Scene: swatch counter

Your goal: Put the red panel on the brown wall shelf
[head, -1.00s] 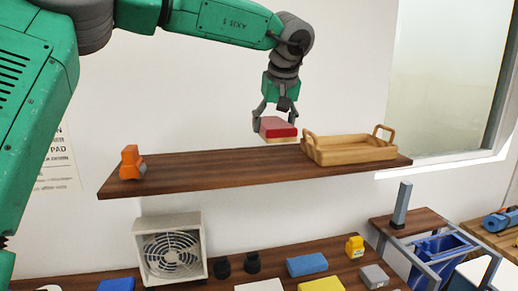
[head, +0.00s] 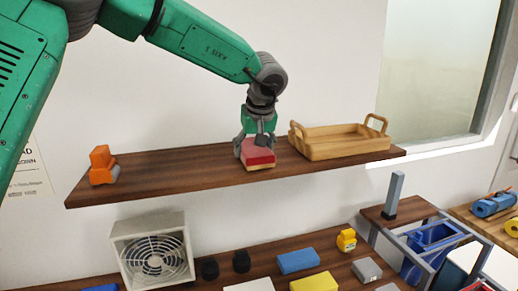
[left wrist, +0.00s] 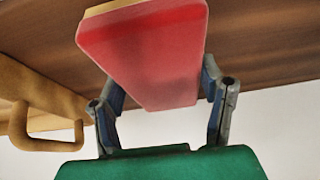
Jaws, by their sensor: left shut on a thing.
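The red panel (head: 258,154) is a small red block with a pale tan layer along its lower edge. My left gripper (head: 256,146) is shut on it, right at the brown wall shelf (head: 190,168), between the orange object and the wooden tray. The panel appears to be at the shelf's surface; I cannot tell for sure whether it rests there. In the left wrist view the red panel (left wrist: 150,50) sits between the fingers, with the shelf (left wrist: 260,45) close behind it. My right gripper is not in view.
A wooden tray (head: 340,151) with handles stands on the shelf's right part. An orange object (head: 103,166) stands at its left end. The shelf between is clear. Below, a counter holds a fan (head: 154,256), a blue block (head: 298,261) and a yellow block (head: 314,283).

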